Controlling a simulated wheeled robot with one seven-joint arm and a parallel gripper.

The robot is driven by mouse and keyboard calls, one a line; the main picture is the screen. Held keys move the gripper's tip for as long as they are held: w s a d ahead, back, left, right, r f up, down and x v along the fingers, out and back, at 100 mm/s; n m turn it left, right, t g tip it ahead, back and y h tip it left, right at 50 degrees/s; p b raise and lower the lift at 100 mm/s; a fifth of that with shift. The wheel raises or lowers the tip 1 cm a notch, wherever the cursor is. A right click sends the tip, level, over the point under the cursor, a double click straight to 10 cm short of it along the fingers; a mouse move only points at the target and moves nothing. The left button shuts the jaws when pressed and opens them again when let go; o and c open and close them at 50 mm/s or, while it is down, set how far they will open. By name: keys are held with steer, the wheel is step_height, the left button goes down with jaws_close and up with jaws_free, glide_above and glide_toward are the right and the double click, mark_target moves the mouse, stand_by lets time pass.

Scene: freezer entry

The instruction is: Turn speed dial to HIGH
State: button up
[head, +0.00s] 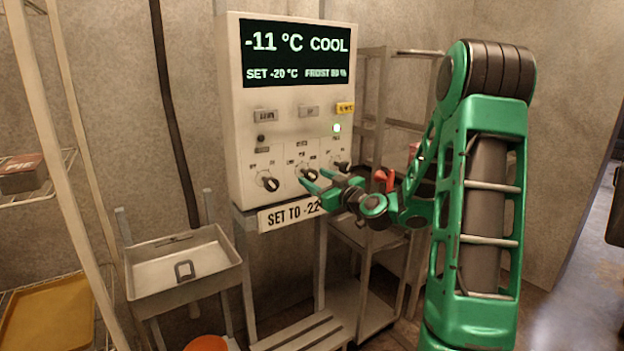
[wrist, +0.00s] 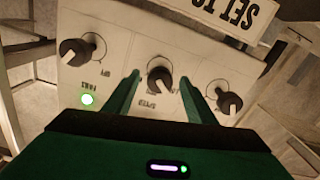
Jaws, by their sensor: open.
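The speed dial (head: 306,172) is the middle of three black knobs in the lower row of the control panel. The upside-down wrist view shows it too (wrist: 160,80), with a label that seems to read SPEED and a pale pointer line on the knob. My gripper (head: 315,179) is open in front of the panel. In the wrist view its two green fingers stand on either side of the middle knob, with gaps visible; I cannot tell whether they reach its depth. The HIGH mark is too small to read.
The control panel (head: 243,130) has a left knob (head: 268,181) and a right knob (head: 341,166) beside the middle one. Its screen (head: 296,55) reads -11 °C COOL, SET -20 °C. A SET TO -22 sign (head: 285,216) hangs below. A sink (head: 183,265) stands lower left.

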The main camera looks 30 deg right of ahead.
steer(key=shift+w, duration=1.3)
steer(key=shift+c, duration=0.4)
